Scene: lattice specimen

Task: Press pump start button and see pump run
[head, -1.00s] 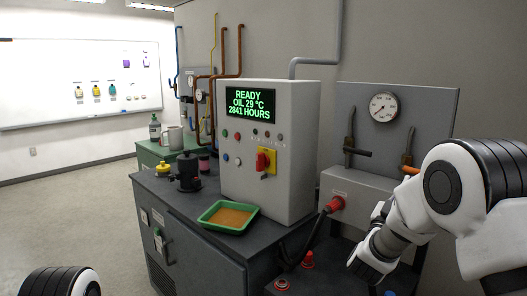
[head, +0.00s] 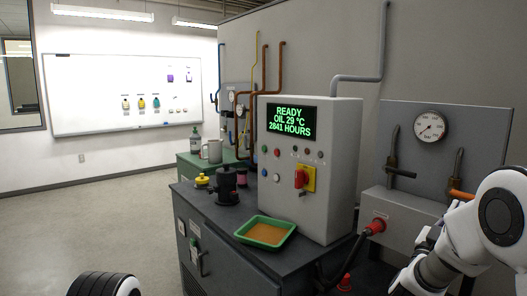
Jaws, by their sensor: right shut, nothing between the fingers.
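The grey control box (head: 329,200) stands on the dark cabinet. Its green-lettered display (head: 289,121) reads READY, OIL 29 °C, 2841 HOURS. A red rotary handle sits on a yellow plate (head: 309,178). My right gripper (head: 400,285) is shut and empty at the lower right, well apart from the box. My left gripper is out of view.
A green tray (head: 288,227) with orange-brown contents lies before the box. A black pot (head: 227,188) stands to its left. A red plug (head: 375,227) with a cable and a gauge (head: 430,127) are at right. Open floor lies at left.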

